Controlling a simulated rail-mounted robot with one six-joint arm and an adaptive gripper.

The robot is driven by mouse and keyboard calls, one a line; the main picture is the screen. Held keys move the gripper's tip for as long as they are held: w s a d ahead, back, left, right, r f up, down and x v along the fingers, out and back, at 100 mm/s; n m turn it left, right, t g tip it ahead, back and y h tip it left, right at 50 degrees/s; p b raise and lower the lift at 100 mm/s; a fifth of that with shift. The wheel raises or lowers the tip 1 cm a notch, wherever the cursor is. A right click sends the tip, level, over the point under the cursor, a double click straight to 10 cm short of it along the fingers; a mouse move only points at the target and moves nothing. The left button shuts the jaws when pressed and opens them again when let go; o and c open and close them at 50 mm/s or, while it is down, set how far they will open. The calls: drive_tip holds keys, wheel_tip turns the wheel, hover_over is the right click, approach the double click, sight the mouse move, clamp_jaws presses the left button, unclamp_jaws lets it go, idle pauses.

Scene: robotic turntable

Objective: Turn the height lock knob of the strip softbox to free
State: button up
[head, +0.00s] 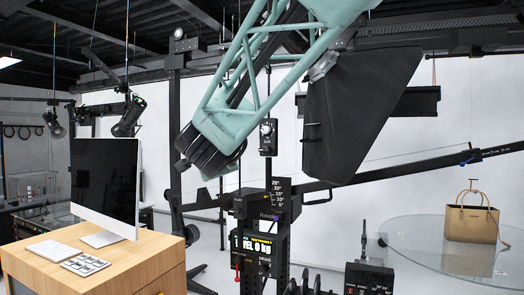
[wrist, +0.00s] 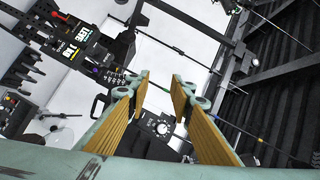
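In the head view a small black box with a round, pale-marked knob (head: 267,129) hangs at mid-picture; its lettering is too small to read. A similar dark box with a pale-ringed knob (wrist: 163,128) shows in the wrist view between my fingers. My gripper (wrist: 160,84) is open, its two yellow-padded fingers wide apart with nothing held. I cannot tell how far the knob is from the fingers. A large black tapered housing (head: 360,112), seemingly the softbox, hangs to the right of the knob box. My gripper's fingers cannot be made out in the head view.
My teal arm crosses the upper middle. A long dark boom (head: 400,168) runs across to the right. Below stands a black display post (head: 262,247). A wooden desk (head: 95,265) with a monitor (head: 105,185) is left; a glass turntable (head: 425,245) bearing a tan handbag (head: 472,222) is right.

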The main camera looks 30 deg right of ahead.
drive_tip(key=w+d+r+m+g+h, duration=0.1)
drive_tip(key=w+d+m+h, duration=0.2)
drive_tip(key=d+m+h, duration=0.15)
drive_tip(key=m+g+h, duration=0.3)
drive_tip(key=m+h, duration=0.1)
drive_tip(key=m, duration=0.2)
approach(263, 150)
drive_tip(key=shift+p+v, duration=0.4)
drive_tip(key=shift+v, duration=1.75)
drive_tip(key=shift+d, duration=0.1)
drive_tip(key=shift+x, duration=6.8)
drive_tip(key=shift+c, duration=0.7)
drive_tip(key=c, duration=0.4)
